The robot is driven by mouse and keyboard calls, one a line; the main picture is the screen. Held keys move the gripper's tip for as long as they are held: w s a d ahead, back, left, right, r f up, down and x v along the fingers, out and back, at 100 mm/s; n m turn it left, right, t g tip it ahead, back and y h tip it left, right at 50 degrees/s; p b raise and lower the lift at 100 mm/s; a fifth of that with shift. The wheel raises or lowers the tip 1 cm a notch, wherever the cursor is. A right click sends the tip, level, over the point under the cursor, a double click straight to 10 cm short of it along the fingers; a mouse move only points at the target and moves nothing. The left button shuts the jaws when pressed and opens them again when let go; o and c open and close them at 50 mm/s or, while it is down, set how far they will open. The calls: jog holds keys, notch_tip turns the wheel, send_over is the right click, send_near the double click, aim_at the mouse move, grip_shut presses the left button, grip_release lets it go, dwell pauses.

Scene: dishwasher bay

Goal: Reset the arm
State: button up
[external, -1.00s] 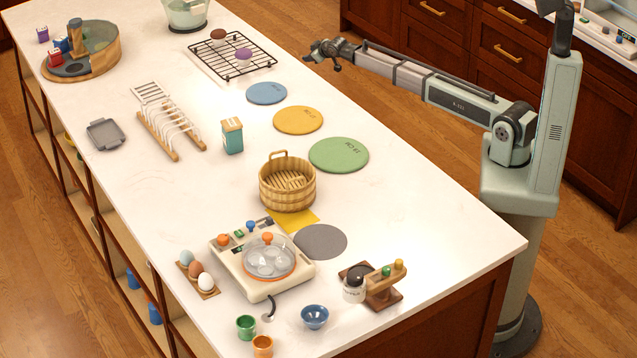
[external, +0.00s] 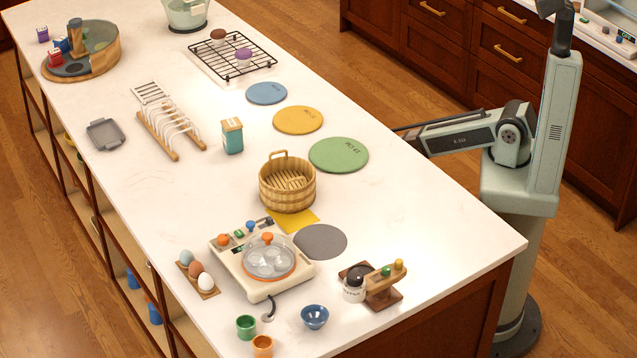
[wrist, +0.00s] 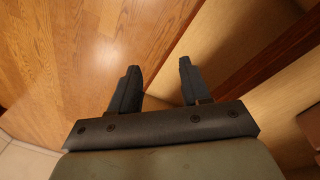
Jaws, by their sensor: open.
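My gripper (wrist: 158,68) shows in the wrist view with its two dark fingers apart and nothing between them. It points down towards the wood floor (wrist: 75,65), with wooden cabinet panels (wrist: 270,70) to the right. In the external view my arm (external: 460,137) is drawn back at the right side of the island counter. The forearm's far end and the gripper cannot be made out there; the counter seems to hide them.
The island counter (external: 440,240) stands close beside my arm. Near its right edge lie a green mat (external: 338,155), a yellow mat (external: 298,120) and a blue mat (external: 267,93). A wooden basket (external: 287,190) is nearby. Drawers (external: 445,50) stand behind.

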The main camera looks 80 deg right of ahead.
jog(key=s+a+f+g, duration=0.2)
jog(key=s+a, duration=0.3)
jog(key=s, duration=0.6)
jog(key=s+a+f+n+g+y, duration=0.1)
jog(key=s+a, duration=0.4)
jog(key=s, duration=0.7)
jog(key=s+a+f+g, duration=0.3)
jog(key=s+a+g, duration=0.1)
jog(key=s, duration=0.8)
jog(key=shift+a+f+g+y, duration=0.2)
jog(key=shift+a+g+y, duration=0.2)
jog(key=shift+a, duration=0.5)
jog(key=shift+o, duration=0.3)
